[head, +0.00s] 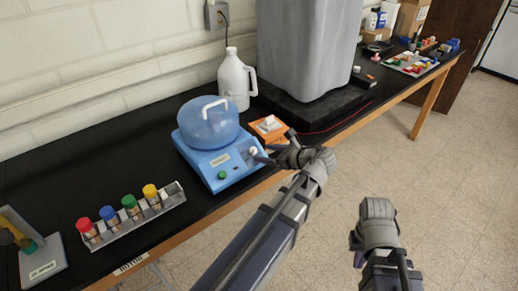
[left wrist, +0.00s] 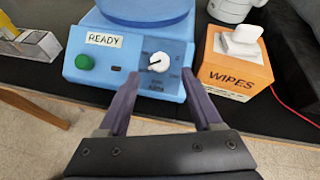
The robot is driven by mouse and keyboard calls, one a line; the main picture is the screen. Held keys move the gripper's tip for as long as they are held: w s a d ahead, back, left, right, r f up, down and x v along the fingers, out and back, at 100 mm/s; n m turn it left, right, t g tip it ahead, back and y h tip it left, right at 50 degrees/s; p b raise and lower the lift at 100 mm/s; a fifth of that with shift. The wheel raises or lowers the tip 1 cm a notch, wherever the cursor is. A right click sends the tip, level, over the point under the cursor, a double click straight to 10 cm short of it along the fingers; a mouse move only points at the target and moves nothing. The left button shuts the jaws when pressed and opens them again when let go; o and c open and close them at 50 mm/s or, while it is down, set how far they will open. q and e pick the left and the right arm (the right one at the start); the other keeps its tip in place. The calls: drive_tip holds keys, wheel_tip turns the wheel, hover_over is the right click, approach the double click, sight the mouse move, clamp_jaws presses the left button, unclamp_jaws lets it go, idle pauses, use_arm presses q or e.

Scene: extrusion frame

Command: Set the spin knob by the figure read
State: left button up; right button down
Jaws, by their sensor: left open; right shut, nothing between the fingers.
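A blue centrifuge (head: 208,140) with a domed lid and white handle stands on the black bench. In the left wrist view its front panel (left wrist: 112,62) has a label reading READY, a green button (left wrist: 85,62) and a white spin knob (left wrist: 158,62) ringed by small marks too blurred to read. My left gripper (left wrist: 162,82) is open; its fingers are either side of the knob, apart from it. In the head view the left gripper (head: 268,151) is just in front of the panel's right end. My right gripper (head: 356,246) is shut and empty, over the floor.
An orange wipes box (head: 268,129) stands right of the centrifuge. A rack (head: 132,224) with several colour-capped tubes and a labelled stand (head: 42,262) are at left. A white jug (head: 234,82) and a large grey container (head: 308,45) are behind.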

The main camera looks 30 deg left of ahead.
use_arm(q)
drive_tip(key=shift+v, duration=1.2)
drive_tip(key=shift+f, duration=0.1)
